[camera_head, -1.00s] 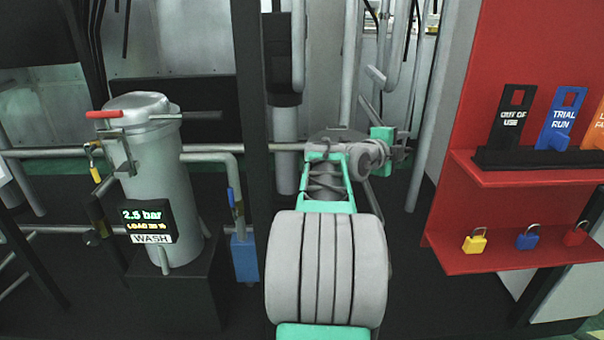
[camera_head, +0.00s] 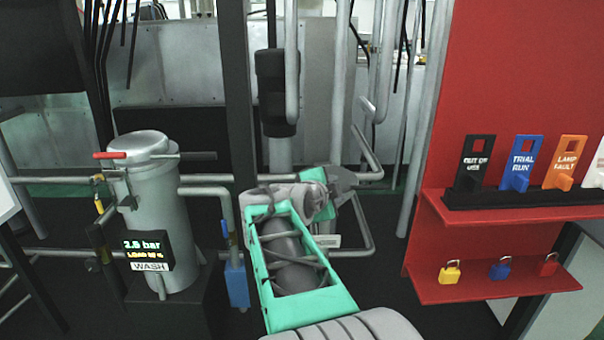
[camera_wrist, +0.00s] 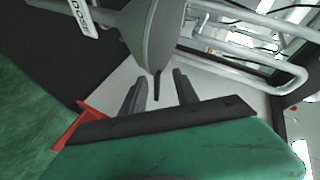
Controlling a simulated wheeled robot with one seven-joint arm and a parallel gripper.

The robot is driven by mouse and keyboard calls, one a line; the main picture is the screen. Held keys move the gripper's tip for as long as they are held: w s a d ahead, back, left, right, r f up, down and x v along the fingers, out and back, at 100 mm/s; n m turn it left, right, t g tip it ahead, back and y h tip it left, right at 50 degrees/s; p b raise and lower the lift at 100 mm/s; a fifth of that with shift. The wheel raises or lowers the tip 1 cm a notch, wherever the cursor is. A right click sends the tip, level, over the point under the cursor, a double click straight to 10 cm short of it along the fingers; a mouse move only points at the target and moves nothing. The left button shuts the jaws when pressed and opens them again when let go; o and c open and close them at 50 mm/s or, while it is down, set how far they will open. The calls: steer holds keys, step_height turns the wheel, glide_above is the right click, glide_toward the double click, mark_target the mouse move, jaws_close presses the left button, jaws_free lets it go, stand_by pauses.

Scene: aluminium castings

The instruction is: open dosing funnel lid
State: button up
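The dosing funnel (camera_wrist: 150,30) shows in the wrist view as a grey rounded body with a white DOSE label (camera_wrist: 83,17). A thin dark bar (camera_wrist: 157,85) sticks out from its edge, between my fingers in the picture. I cannot tell whether it is the lid's handle. My gripper (camera_wrist: 158,90) is open, with its two dark fingers apart on either side of the bar and no clear contact. In the head view, a dark grey cone-like part (camera_head: 343,179) shows just behind my arm. My arm hides most of it and my fingers.
A grey wash vessel (camera_head: 160,225) with a red-tipped lever (camera_head: 110,155) and a display stands at left. Pipes (camera_head: 370,177) run close behind my arm. At right a red board (camera_head: 540,70) carries tags and padlocks (camera_head: 450,272). A dark post (camera_head: 237,90) stands left of my arm.

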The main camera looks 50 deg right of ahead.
steer(key=w+a+r+n+t+y+p, duration=0.1)
steer(key=w+a+n+p, duration=0.1)
steer(key=a+n, duration=0.1)
steer(key=w+a+r+n+t+y+p, duration=0.1)
steer(key=a+r+n+y+p, duration=0.1)
steer(key=a, duration=0.4)
steer(key=shift+w+a+n+p, duration=0.2)
steer(key=shift+w+n+p, duration=0.25)
steer(key=shift+p, duration=0.25)
steer(key=shift+y, duration=0.3)
